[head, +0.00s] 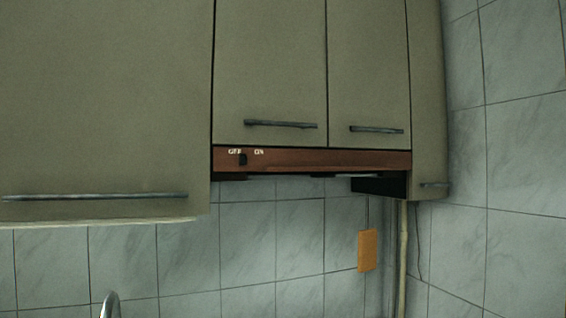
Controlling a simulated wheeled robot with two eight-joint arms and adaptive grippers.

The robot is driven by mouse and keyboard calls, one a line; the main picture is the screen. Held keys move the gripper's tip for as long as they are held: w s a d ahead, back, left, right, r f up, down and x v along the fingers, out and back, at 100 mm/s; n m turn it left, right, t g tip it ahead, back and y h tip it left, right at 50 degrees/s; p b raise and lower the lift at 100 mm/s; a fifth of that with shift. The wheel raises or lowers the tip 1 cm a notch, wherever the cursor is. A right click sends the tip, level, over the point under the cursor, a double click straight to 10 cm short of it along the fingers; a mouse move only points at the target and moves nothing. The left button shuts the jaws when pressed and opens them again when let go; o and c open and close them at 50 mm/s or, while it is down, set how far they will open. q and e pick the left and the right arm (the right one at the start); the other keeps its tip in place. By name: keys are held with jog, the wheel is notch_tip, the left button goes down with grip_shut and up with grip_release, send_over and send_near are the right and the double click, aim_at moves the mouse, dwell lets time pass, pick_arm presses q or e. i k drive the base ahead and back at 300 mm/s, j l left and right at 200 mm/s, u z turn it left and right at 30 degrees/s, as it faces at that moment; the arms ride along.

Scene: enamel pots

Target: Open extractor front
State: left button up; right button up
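The extractor front (330,160) is a long, narrow reddish-brown strip below two beige cabinet doors. It looks flush with the doors above it. A small dark switch (242,160) sits near its left end, between white OFF and ON labels. Dark parts of the extractor's underside show below the strip, with a black piece (378,186) at the right. Neither of my grippers is in the head view.
Wall cabinets with bar handles surround the extractor; the large left cabinet (100,100) hangs lower. Below are a tiled wall (250,240), an orange board (367,250), a pale vertical pipe (403,255) and a curved metal piece (110,303). The space under the extractor looks clear.

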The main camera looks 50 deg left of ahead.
aim_at(224, 159)
jog(key=u, duration=1.3)
